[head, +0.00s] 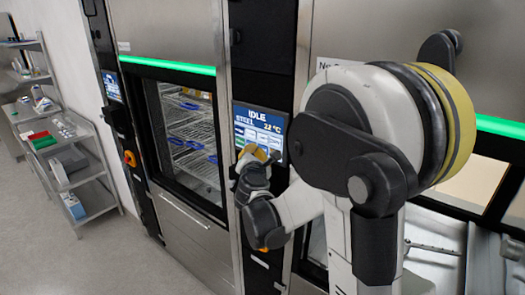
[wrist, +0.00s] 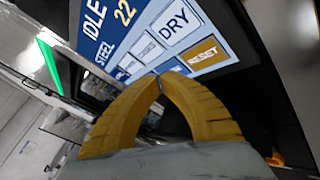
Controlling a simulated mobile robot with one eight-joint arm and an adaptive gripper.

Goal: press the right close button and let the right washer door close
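The control screen (head: 258,131) between the two washers is lit and reads IDLE, STEEL and 22 °C. In the wrist view the screen (wrist: 142,32) shows several buttons, with a white DRY button (wrist: 174,22) and a gold RESET button (wrist: 202,54). Smaller button labels are hard to read, and I cannot pick out a close button. My gripper (wrist: 160,78) has its yellow fingertips together, with nothing between them, over the screen's lower edge. Contact cannot be told. The right washer (head: 470,185) is partly hidden by my arm; its lower front looks see-through, and its door position is unclear.
The left washer (head: 185,140) shows wire racks behind its door area, under a green light strip (head: 168,65). Another green strip (head: 500,126) is on the right washer. A steel shelf cart (head: 88,170) stands at the left wall. The floor (head: 110,262) in front is clear.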

